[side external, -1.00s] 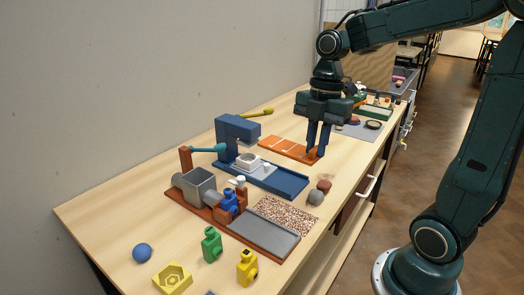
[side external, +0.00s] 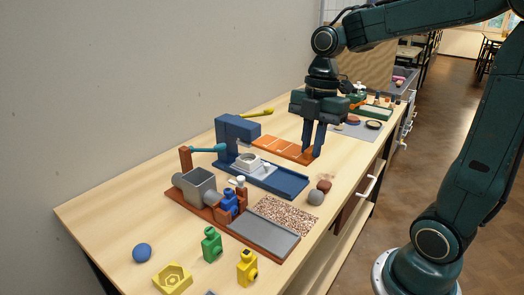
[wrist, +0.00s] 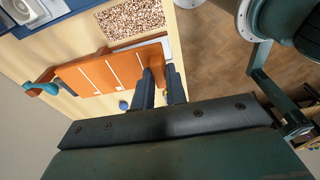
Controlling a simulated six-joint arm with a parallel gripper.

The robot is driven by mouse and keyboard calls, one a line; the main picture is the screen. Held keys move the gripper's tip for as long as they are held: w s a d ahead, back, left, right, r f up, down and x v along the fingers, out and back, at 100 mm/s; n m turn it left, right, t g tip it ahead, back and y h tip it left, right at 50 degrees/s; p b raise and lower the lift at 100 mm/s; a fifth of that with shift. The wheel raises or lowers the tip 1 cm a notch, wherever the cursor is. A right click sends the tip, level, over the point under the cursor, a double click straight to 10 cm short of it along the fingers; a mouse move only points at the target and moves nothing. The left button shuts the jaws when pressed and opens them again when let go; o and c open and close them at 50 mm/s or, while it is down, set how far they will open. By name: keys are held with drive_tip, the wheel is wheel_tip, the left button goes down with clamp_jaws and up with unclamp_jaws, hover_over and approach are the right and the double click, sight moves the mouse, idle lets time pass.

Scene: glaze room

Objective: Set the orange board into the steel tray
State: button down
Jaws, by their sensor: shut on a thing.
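The orange board (side external: 283,149), flat with thin white stripes, is held near its right end by my gripper (side external: 312,153), with a faint shadow on the bench nearby. It looks level and a little above the bench. In the wrist view the board (wrist: 90,76) spans the middle and its end is at my fingers (wrist: 160,88), which are shut on it. A flat grey tray (side external: 265,234), which looks like the steel tray, lies at the front of the brick-red base and looks empty. In the wrist view the board hides most of that base.
The blue machine (side external: 237,130) with its long blue bed (side external: 283,182) stands between the board and the tray. A speckled mat (side external: 287,215), a grey hopper (side external: 199,185), small figures, and a grey ball (side external: 315,197) are near the tray. The bench's front edge is close on the right.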

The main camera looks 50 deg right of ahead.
drive_tip(key=a+r, duration=0.1)
drive_tip(key=a, duration=0.7)
drive_tip(key=shift+a+r, duration=0.2)
drive_tip(key=shift+r, duration=0.1)
drive_tip(key=shift+f, duration=0.1)
wheel_tip(320, 180, down, 16)
drive_tip(key=shift+f, duration=0.1)
drive_tip(key=shift+f, duration=0.1)
drive_tip(key=shift+f, duration=1.75)
drive_tip(key=shift+f, duration=0.15)
drive_tip(key=c, duration=1.4)
unclamp_jaws()
drive_tip(key=shift+r, duration=0.2)
